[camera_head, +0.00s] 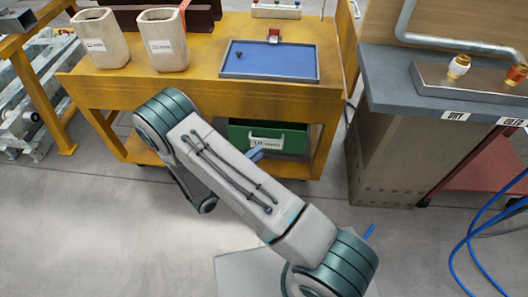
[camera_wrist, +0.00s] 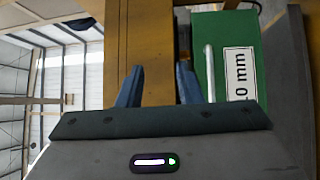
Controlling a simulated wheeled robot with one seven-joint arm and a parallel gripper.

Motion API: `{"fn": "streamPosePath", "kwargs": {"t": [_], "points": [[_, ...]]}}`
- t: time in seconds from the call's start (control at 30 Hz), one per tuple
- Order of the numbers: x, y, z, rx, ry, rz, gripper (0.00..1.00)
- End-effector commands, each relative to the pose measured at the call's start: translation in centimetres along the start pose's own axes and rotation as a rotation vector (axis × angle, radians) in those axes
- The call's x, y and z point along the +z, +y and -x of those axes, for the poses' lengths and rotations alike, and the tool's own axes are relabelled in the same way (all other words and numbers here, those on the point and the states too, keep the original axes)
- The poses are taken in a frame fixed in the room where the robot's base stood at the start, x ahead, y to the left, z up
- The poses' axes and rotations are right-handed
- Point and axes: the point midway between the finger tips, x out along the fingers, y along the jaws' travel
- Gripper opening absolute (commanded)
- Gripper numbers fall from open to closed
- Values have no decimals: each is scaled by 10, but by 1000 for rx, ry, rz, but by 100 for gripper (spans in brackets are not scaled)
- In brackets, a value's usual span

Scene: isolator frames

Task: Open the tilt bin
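The tilt bin is a green box (camera_head: 288,130) with a white label, on the lower level under the yellow workbench. My arm crosses in front of it in the head view and hides part of its left and lower front. In the wrist view the bin (camera_wrist: 240,28) is turned on its side at the right, with a pale bar (camera_wrist: 209,72) beside its label (camera_wrist: 238,73). It looks shut. My gripper (camera_wrist: 159,86) is open and empty, its two blue fingers apart and left of the pale bar. In the head view only a bit of blue finger shows near the bin.
The yellow workbench (camera_head: 215,88) carries two beige containers (camera_head: 164,42) and a blue tray (camera_head: 270,62). A yellow bench part (camera_wrist: 146,45) lies beyond the fingers in the wrist view. A grey-topped cabinet (camera_head: 395,150) stands at the right. Blue hoses (camera_head: 470,245) lie at the far right.

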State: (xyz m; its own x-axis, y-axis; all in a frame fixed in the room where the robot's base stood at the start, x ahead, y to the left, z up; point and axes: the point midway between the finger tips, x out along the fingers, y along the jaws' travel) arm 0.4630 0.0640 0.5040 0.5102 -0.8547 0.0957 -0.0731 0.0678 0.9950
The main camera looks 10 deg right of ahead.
Motion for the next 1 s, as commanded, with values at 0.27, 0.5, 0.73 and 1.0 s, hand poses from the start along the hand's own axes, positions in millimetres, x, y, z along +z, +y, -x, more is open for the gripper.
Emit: {"fn": "streamPosePath", "kwargs": {"t": [0.27, 0.5, 0.73, 1.0], "points": [[-14, -89, 38, 65, 275, -74, 32], [-19, -99, 34, 70, 321, -93, 32], [-32, -96, -7, 69, 316, -94, 32], [-49, -91, -59, 70, 318, -94, 32]]}}
